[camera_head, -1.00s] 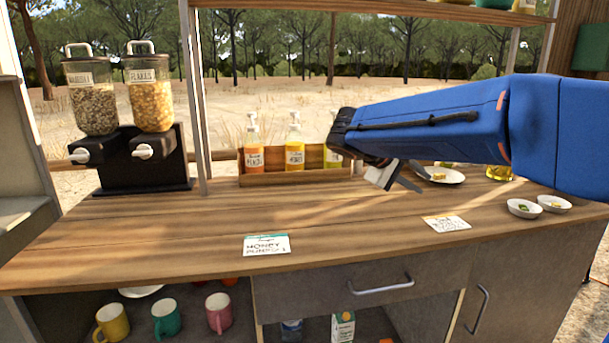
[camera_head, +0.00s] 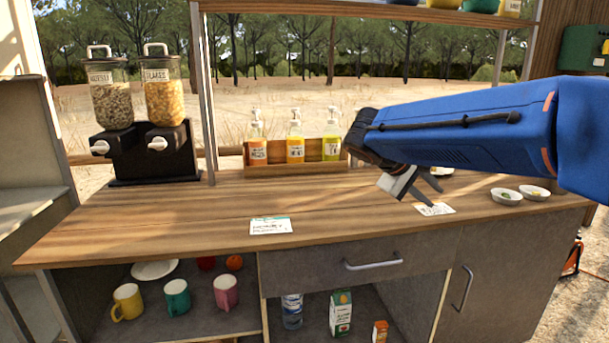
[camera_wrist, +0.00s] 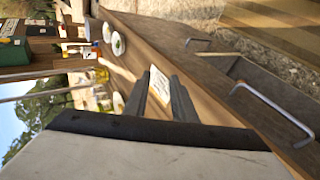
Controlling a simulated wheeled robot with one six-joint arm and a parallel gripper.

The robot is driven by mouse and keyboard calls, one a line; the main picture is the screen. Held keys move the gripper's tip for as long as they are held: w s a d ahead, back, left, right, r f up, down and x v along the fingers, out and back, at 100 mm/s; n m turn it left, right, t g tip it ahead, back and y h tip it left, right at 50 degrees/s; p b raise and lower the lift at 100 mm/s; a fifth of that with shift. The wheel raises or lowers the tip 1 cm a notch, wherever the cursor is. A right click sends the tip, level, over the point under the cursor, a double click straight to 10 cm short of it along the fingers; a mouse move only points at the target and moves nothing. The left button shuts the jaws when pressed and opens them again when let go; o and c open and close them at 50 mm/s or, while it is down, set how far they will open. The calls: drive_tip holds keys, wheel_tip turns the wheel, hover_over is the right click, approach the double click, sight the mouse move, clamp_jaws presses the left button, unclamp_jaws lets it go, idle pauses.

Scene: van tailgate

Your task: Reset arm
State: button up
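My gripper (camera_head: 432,190) hangs over the right part of the wooden counter (camera_head: 200,214) in the head view, at the end of my blue arm. In the wrist view my gripper (camera_wrist: 158,92) shows two dark fingers spread apart with nothing held between them. A white card (camera_head: 435,209) lies on the counter close to the fingertips in the head view. The same card shows just past the fingers in the wrist view (camera_wrist: 160,84). My arm hides part of the counter's back right.
A second card (camera_head: 271,226) lies left of centre. Two dispensers (camera_head: 137,110) stand back left, beside a wooden rack (camera_head: 300,169) of bottles. Small bowls (camera_head: 507,197) stand at the right. A drawer handle (camera_head: 373,265) sticks out in front. Mugs (camera_head: 177,297) stand on the lower shelf.

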drive_tip(key=s+f+m+y, duration=0.1)
drive_tip(key=s+f+y, duration=0.2)
drive_tip(key=s+f, duration=0.3)
drive_tip(key=s+a+f+m+y, duration=0.1)
drive_tip(key=s+f, duration=0.5)
drive_tip(key=s, duration=0.7)
drive_tip(key=s+f+m+y, duration=0.2)
drive_tip(key=s+f+y, duration=0.3)
drive_tip(key=s, duration=0.5)
drive_tip(key=shift+a+f+m, duration=0.2)
drive_tip(key=shift+f+m, duration=0.2)
drive_tip(key=shift+f, duration=0.4)
